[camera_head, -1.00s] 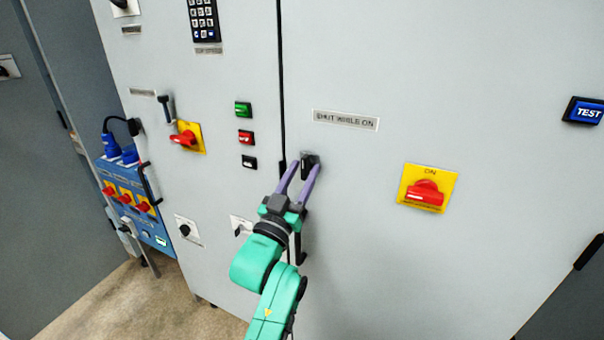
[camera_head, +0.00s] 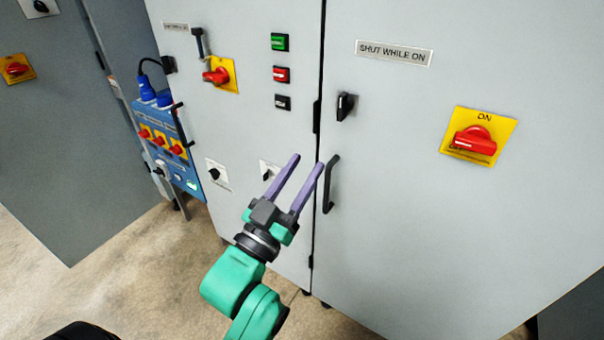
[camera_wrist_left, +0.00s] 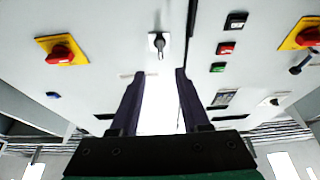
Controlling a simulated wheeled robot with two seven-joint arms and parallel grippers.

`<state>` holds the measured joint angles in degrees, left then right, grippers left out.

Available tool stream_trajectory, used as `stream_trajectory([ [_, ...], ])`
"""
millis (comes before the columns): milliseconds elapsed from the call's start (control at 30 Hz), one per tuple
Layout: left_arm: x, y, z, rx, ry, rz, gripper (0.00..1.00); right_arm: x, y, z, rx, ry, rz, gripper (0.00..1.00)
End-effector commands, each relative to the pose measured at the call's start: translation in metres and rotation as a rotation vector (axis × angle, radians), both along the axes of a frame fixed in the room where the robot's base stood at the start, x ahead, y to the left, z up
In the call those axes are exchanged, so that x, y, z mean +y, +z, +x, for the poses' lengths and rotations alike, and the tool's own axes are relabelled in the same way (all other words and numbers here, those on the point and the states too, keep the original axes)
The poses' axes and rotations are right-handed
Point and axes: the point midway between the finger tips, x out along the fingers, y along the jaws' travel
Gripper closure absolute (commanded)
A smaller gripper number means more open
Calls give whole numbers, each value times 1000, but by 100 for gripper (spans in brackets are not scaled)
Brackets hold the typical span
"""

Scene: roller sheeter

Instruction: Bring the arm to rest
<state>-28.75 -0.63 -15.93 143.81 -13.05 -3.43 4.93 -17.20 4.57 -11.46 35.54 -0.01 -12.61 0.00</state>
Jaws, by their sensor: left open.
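My left gripper (camera_head: 308,162) is open and empty in front of the grey cabinet, its two purple fingers spread apart. It is below and left of the black rotary knob (camera_head: 345,106) on the right door (camera_head: 400,210), apart from it in the picture. The fingertips appear just left of the black door handle (camera_head: 331,184); I see no grip on it. In the left wrist view the open fingers (camera_wrist_left: 159,74) frame bare cabinet surface, with a black knob (camera_wrist_left: 159,42) beyond them. My right gripper is not in view.
A red switch on a yellow plate (camera_head: 478,138) is on the right door. Green (camera_head: 280,42) and red (camera_head: 281,74) buttons and another red switch (camera_head: 217,75) are on the left panel. A blue socket box (camera_head: 165,140) stands left. Open floor (camera_head: 130,270) lies lower left.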

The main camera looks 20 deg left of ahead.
Motion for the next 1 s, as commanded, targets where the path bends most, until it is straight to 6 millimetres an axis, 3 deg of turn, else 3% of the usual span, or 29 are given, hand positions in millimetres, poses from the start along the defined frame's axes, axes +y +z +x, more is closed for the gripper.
stream_trajectory([
  [567,0,0,1,0,0,0,54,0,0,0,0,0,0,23],
  [667,-3,-12,6,28,-5,8,54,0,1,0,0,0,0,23],
  [767,-13,-59,23,135,-21,36,54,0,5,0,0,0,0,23],
  [867,-25,-143,41,316,-44,82,54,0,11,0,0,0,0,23],
  [900,-28,-181,44,399,-53,102,54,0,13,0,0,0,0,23],
  [967,-30,-238,42,520,-63,131,54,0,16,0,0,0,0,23],
  [1000,-30,-276,37,601,-68,151,54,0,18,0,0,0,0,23],
])
